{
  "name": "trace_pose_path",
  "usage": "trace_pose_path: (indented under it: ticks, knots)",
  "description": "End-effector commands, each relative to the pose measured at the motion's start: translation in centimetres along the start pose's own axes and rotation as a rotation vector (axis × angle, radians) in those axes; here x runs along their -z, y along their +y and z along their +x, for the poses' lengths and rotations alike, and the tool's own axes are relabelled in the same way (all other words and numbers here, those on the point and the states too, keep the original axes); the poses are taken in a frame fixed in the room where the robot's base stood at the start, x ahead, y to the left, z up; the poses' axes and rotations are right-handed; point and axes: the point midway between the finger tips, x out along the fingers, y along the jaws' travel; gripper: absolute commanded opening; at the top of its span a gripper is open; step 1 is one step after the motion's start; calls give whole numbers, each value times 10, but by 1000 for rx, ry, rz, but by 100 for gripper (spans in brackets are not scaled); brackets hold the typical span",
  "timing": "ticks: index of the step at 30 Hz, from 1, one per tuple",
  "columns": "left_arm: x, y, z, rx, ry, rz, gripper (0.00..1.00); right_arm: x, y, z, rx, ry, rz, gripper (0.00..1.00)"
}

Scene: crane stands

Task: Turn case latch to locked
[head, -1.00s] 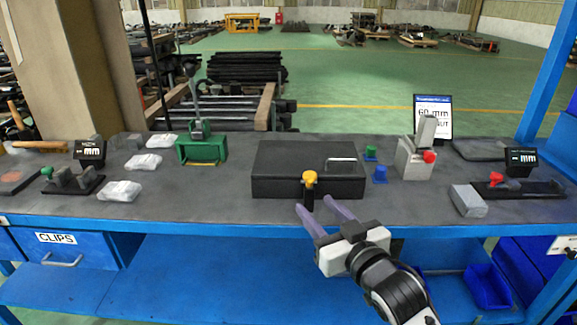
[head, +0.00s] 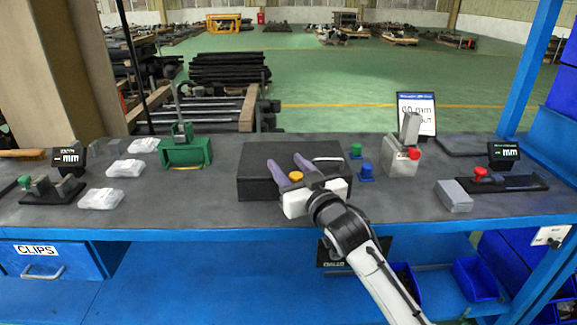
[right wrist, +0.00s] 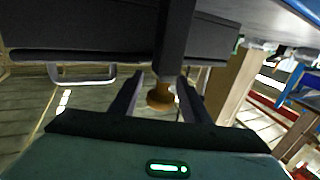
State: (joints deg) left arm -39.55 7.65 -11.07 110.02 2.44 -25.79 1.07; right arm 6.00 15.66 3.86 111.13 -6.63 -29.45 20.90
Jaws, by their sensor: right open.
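The black case (head: 262,158) lies on the grey workbench, with a handle on its front right part. In the right wrist view the knob (right wrist: 160,96) sits between the two dark fingers (right wrist: 157,88), with a visible gap on each side. The case handle (right wrist: 82,78) shows to the left there. My left gripper is out of view.
Blue and green knobs (head: 366,172) stand just right of the case. A grey block device with a red knob (head: 402,158) is further right. A green fixture (head: 186,153) and white packets (head: 126,168) are to the left.

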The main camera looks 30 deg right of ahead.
Motion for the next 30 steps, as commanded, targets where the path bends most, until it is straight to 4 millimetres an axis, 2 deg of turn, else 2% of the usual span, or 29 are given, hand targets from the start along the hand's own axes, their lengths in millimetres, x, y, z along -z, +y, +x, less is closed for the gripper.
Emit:
trace_pose_path:
  ticks: [4, 5, 12, 30]
  knots:
    - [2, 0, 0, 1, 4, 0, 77, 0, 0, 0, 0, 0, 0, 43]
    - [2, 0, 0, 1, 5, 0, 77, 0, 0, 0, 0, 0, 0, 40]
    - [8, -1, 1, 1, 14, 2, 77, 0, 0, 0, 0, 0, 0, 2]
    - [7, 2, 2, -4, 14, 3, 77, 0, 6, 0, -133, 1, 1, 2]
